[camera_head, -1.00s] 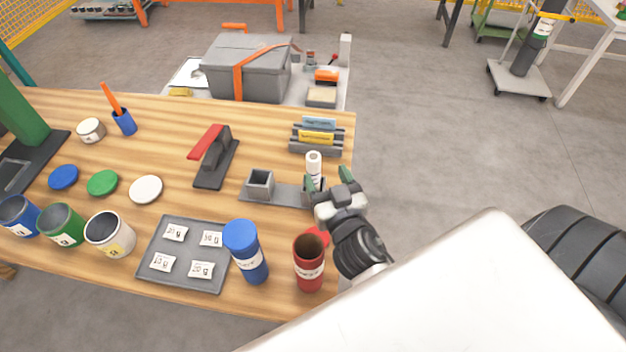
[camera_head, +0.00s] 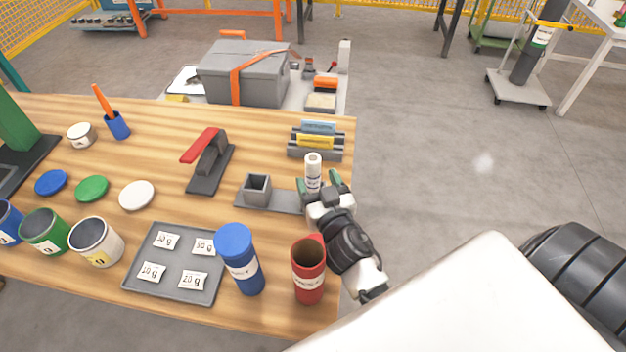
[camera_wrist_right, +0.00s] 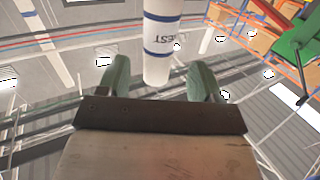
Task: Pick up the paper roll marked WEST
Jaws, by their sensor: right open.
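The white paper roll (camera_head: 313,168) stands upright near the right edge of the wooden table, at the right end of a grey stand (camera_head: 277,199). My right gripper (camera_head: 318,184) is open around the roll's lower part in the head view. In the wrist view the roll's end lies between the two green fingers of the gripper (camera_wrist_right: 159,75), with gaps on both sides. The roll's base is hidden by the gripper. My left gripper is out of view.
A red can (camera_head: 309,285) and a blue bottle (camera_head: 241,270) stand close to my right arm. A grey tray (camera_head: 140,283) with labelled packets lies left of them. A holder with blue and yellow blocks (camera_head: 315,143) is behind the roll.

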